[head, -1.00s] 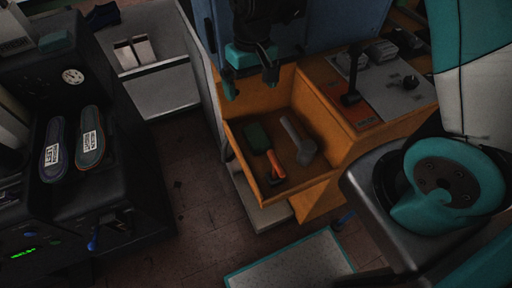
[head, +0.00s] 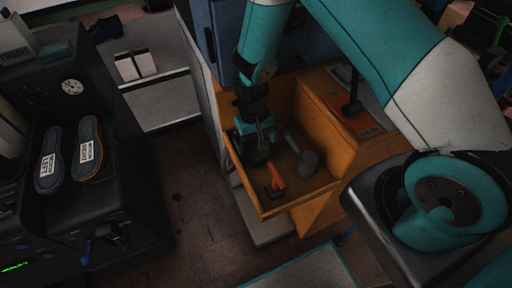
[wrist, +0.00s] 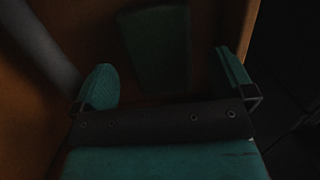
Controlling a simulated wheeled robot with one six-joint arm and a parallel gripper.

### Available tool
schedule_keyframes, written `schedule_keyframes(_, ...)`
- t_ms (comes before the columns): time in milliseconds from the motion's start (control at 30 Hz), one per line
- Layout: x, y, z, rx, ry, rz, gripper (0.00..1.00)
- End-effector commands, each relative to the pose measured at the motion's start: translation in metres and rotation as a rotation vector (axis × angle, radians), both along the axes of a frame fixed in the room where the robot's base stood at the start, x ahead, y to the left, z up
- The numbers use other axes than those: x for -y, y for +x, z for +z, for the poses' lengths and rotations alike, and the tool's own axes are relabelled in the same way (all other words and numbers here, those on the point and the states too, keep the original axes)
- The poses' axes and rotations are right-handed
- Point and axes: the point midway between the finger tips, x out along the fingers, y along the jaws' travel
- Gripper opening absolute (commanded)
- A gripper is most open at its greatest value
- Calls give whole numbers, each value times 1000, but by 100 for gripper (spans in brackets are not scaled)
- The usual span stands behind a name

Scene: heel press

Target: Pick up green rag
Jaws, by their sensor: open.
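The green rag (wrist: 157,48) lies in the orange open-topped bin (head: 315,199). In the wrist view it shows as a dark green, roughly rectangular patch ahead of and between my two fingers. My gripper (wrist: 168,80) is open with nothing between its fingers. In the head view my gripper (head: 256,136) hangs down into the bin's left part, over the rag, and hides most of it. I cannot tell how much height is left between the fingertips and the rag.
An orange-handled tool (head: 277,176) lies near the bin's front, and a grey mallet-like tool (head: 305,158) lies right of my gripper. The bin walls are close around. A black machine with two insoles (head: 88,150) stands at left.

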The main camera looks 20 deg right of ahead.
Motion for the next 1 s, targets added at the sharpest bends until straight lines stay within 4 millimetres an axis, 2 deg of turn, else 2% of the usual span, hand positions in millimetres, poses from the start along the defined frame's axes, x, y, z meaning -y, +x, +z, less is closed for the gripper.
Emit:
schedule_keyframes(133,0,-3,-19,-2,-1,0,100)
schedule_keyframes(400,0,-3,-24,2,0,0,100)
schedule_keyframes(433,0,-3,-24,1,0,0,98)
schedule_keyframes(600,0,-3,-24,1,0,0,59)
schedule_keyframes(667,0,-3,-24,1,0,0,47)
schedule_keyframes(1000,0,-3,-21,2,0,0,47)
